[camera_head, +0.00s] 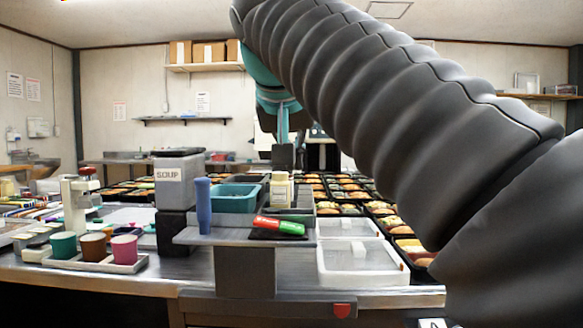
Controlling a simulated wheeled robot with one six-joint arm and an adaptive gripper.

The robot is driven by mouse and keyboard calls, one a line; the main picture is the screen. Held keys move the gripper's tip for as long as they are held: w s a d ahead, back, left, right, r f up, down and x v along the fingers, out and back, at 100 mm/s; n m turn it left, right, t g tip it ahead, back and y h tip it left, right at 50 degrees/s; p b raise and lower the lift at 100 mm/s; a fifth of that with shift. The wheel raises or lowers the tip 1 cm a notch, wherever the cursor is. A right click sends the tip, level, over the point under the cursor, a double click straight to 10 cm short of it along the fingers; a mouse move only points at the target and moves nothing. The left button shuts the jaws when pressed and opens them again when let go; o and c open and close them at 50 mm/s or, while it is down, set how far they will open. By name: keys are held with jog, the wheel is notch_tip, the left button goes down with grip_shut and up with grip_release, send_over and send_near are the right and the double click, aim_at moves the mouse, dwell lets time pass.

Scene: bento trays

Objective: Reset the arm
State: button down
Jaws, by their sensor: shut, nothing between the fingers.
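My arm comes in from the right in a ribbed dark grey sleeve and arches over the counter. Its teal wrist hangs down near the middle of the picture. My gripper (283,155) points downward, shut and empty, in front of the far wall and above the shelf with the bottle. Its fingers are small and partly hard to make out. It appears apart from the things below it.
A raised shelf (215,236) holds a blue cylinder (203,205), a pale bottle (281,190) and a red-green item (279,226). A SOUP container (179,180), teal bin (235,197), cups (93,247) and white trays (362,262) stand around. Several bento trays (343,209) lie behind.

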jog(key=shift+r, duration=0.1)
dwell(0.3)
jog(key=w+a+f+n+y, duration=0.1)
jog(key=w+a+f+n, duration=0.15)
jog(key=a+f, duration=0.4)
jog(key=s+d+f+n+g+y, duration=0.15)
jog(key=d+f, duration=0.25)
jog(key=f, duration=0.7)
jog(key=s+d+f+m+g+h, duration=0.1)
jog(key=s+d+f+m, duration=0.3)
jog(key=s+d+f, duration=1.5)
jog(key=shift+s+d+f+m+g+h, duration=0.4)
jog(key=shift+d+f, duration=0.85)
jog(key=shift+f, duration=1.05)
